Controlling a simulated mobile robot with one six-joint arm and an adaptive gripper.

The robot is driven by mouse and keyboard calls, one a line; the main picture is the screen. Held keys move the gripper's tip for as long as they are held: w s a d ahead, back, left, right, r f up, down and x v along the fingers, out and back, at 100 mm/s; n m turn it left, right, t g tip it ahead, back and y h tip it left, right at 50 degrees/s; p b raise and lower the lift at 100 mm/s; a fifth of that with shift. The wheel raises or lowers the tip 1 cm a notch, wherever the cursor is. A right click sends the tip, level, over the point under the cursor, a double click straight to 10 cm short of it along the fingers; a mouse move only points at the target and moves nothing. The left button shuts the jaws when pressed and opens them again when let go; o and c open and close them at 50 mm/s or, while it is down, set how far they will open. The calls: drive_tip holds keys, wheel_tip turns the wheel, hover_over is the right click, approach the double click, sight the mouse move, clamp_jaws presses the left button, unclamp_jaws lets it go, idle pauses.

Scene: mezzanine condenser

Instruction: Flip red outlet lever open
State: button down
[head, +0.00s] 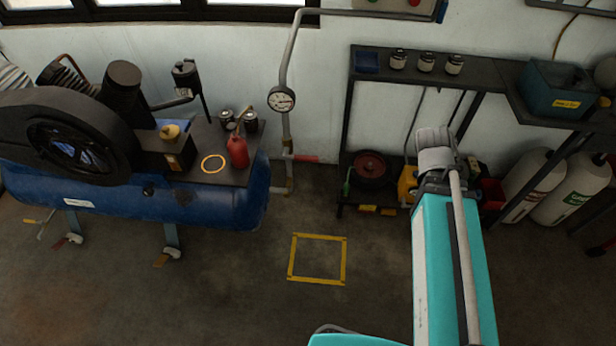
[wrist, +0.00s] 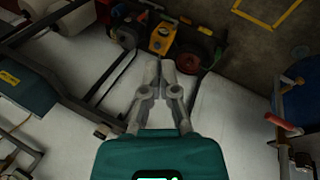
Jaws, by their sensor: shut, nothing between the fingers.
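The red outlet lever (head: 302,158) sticks out sideways to the right from the thin vertical pipe on the wall, low down beside the compressor. In the wrist view the red lever (wrist: 284,123) shows near the right edge, lying at a slant. My gripper (wrist: 161,74) shows in the middle of the wrist view, its fingers together and empty. It is well apart from the lever. In the head view my arm reaches up right of the lever, and my fingertips cannot be made out there.
A blue compressor (head: 110,195) stands left of the pipe, with a red oil can (head: 238,151) on its top plate. A round gauge (head: 282,99) sits higher on the pipe. A shelf (head: 480,72) is on the right. The floor around the yellow square (head: 318,281) is clear.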

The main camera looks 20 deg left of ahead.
sight(301, 158)
drive_tip(key=w+a+f+n+t+h+b, duration=0.1)
drive_tip(key=w+a+f+n+t+b, duration=0.2)
drive_tip(key=a+f+n+t+b, duration=0.65)
drive_tip(key=w+a+f+n+b, duration=0.3)
drive_tip(key=a+f+n+b, duration=0.3)
drive_tip(key=b, duration=0.9)
drive_tip(key=s+a+f+n+t+y+b, duration=0.1)
drive_tip(key=s+a+f+n+y+b, duration=0.1)
drive_tip(key=a+b, duration=0.5)
drive_tip(key=s+a+f+n+t+y+b, duration=0.2)
drive_tip(key=a+f+n+y+b, duration=0.2)
drive_tip(key=a+f+n+b, duration=0.3)
drive_tip(key=s+a+f+n+t+y+b, duration=0.1)
drive_tip(key=a+f+n+t+y+b, duration=0.1)
drive_tip(key=a+n+b, duration=0.5)
wheel_tip(301, 158, down, 3)
drive_tip(key=shift+s+a+r+n+y, duration=0.1)
drive_tip(key=shift+s+a+n+y, duration=0.35)
drive_tip(key=shift+a+n, duration=0.3)
drive_tip(key=shift+w+a, duration=0.1)
drive_tip(key=shift+w, duration=0.05)
drive_tip(key=w+a+r+p, duration=0.2)
drive_tip(key=w+r+p, duration=0.2)
drive_tip(key=w, duration=0.6)
drive_tip(key=shift+w+a+r, duration=0.15)
drive_tip(key=shift+a+r, duration=0.1)
